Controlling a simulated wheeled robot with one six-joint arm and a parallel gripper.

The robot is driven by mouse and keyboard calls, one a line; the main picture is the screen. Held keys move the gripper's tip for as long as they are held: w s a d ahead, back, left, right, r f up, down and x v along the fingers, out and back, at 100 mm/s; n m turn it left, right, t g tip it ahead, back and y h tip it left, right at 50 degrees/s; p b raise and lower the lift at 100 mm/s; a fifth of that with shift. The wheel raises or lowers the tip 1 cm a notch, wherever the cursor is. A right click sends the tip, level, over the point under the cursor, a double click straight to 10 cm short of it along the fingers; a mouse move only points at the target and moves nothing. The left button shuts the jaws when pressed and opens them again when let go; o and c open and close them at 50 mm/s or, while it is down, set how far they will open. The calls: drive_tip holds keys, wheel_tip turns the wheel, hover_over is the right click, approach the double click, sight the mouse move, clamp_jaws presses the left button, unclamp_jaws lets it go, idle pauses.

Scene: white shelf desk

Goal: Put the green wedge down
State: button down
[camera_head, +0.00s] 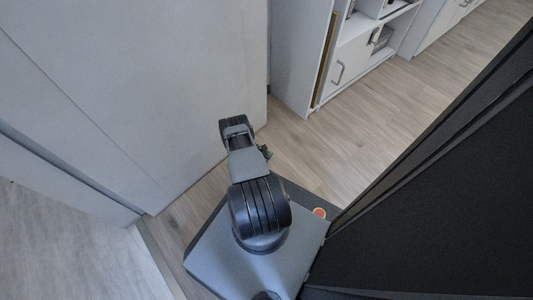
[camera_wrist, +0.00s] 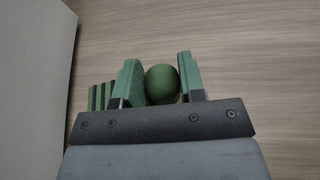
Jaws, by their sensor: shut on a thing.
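My gripper (camera_wrist: 158,60) has its two green-faced fingers on either side of a dark green piece, the green wedge (camera_wrist: 162,85), in the wrist view. Only a smooth, rounded end of the wedge shows between the fingers; the rest of its shape is hidden. It is held above a wood-look floor. In the head view my arm's links cover most of the gripper, and only a small green bit shows beside the arm, too small to tell whether it is finger or wedge.
A pale flat panel (camera_head: 140,90) stands close on the left of my arm; a pale surface (camera_wrist: 30,80) also fills the wrist view's left side. A white shelf unit (camera_head: 300,60) with a handled door is at the back. Wooden floor (camera_head: 350,135) between is clear.

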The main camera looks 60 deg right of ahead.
drive_tip(key=c, duration=0.7)
unclamp_jaws()
drive_tip(key=shift+f, duration=0.1)
drive_tip(key=shift+a+r, duration=0.15)
drive_tip(key=shift+r, duration=0.1)
drive_tip(key=p+v, duration=0.4)
drive_tip(key=v, duration=0.6)
drive_tip(key=shift+v, duration=0.8)
drive_tip(key=shift+p, duration=0.3)
